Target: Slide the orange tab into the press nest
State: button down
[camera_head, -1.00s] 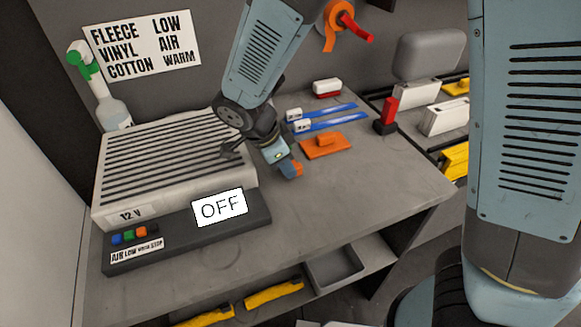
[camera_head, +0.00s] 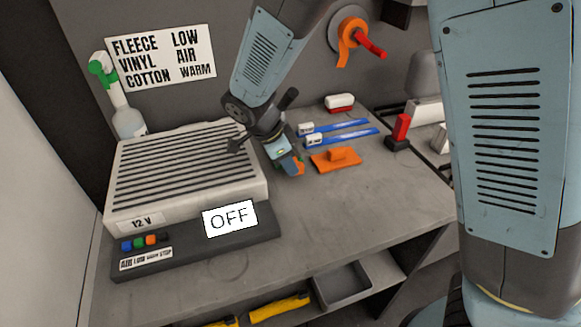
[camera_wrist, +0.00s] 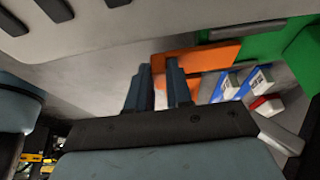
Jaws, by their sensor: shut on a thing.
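My gripper (camera_head: 292,165) is shut on a small orange piece (camera_head: 299,168), which I take to be the orange tab. It is low over the bench, just right of the ribbed grey 12 V unit (camera_head: 186,196); I cannot tell whether it touches the bench. In the wrist view, orange (camera_wrist: 205,60) shows between and beyond the two dark fingertips (camera_wrist: 160,75). The fingers hide most of the held piece. An orange plate with a raised block (camera_head: 335,159) lies on the bench to the right of the gripper. I cannot tell which part is the press nest.
Two blue strips with white ends (camera_head: 340,132) and a red-and-white block (camera_head: 339,103) lie behind the orange plate. A red upright piece (camera_head: 401,128) stands to the right. A display reading OFF (camera_head: 230,218) fronts the 12 V unit. The front bench top (camera_head: 350,205) is clear.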

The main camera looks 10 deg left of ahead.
jog(key=shift+w+a, duration=0.5)
jog(key=shift+w, duration=0.3)
jog(key=shift+w+a, duration=0.45)
jog(key=shift+w, duration=0.35)
jog(key=shift+w+a, duration=0.5)
jog(key=shift+w, duration=0.3)
jog(key=shift+f, duration=0.2)
jog(key=c, duration=0.9)
grip_release()
jog(key=shift+c, duration=0.2)
jog(key=shift+r, duration=0.1)
jog(key=v, duration=1.3)
jog(key=shift+r, duration=0.2)
jog(key=shift+a, duration=0.15)
